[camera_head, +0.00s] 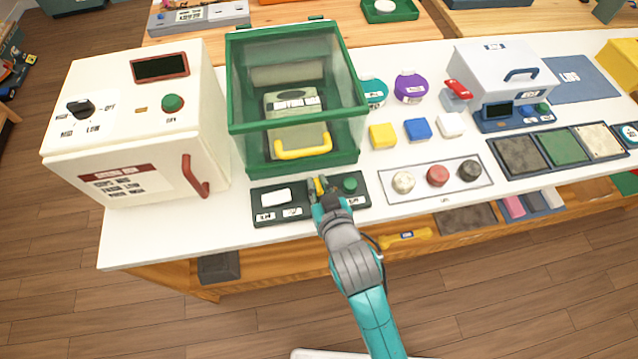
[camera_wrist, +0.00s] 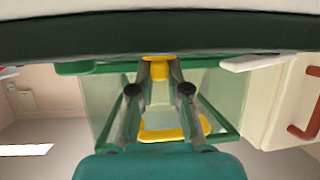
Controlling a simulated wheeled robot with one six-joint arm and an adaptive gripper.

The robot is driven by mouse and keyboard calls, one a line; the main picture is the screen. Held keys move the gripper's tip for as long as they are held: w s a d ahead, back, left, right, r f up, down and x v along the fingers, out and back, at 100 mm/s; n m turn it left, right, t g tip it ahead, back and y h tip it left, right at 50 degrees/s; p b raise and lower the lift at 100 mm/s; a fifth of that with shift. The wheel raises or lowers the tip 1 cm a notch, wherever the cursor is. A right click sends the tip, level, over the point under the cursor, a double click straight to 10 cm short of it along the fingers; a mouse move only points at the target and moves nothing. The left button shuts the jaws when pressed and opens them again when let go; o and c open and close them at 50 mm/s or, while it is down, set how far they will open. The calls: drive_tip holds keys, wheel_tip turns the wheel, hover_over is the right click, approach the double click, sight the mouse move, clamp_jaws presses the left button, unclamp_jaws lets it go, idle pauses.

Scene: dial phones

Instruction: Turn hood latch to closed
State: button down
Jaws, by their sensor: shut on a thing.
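The hood (camera_head: 246,110) is a green-framed clear box with a yellow handle (camera_head: 303,148) low on its front; its front pane looks down. A dark control panel (camera_head: 297,213) lies in front of it. The small yellow latch (camera_head: 318,184) stands on this panel, between a white switch and a green button. My gripper (camera_head: 321,193) reaches it from the front and is shut on it. In the wrist view, the yellow latch (camera_wrist: 156,68) sits between the two fingertips. The fingers hide part of the latch and its label, so I cannot read its position.
On the panel, the white rocker (camera_head: 276,197) is left of my gripper and the green button (camera_head: 349,184) is close on its right. A white cabinet (camera_head: 130,130) stands left of the hood. A tray of three round knobs (camera_head: 437,175) lies to the right.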

drive_tip(key=shift+f+m+t+h, duration=0.1)
drive_tip(key=shift+m+t+h, duration=0.2)
drive_tip(key=shift+m+h, duration=0.45)
drive_tip(key=c, duration=1.1)
unclamp_jaws()
drive_tip(key=shift+c, duration=0.2)
drive_tip(key=v, duration=1.2)
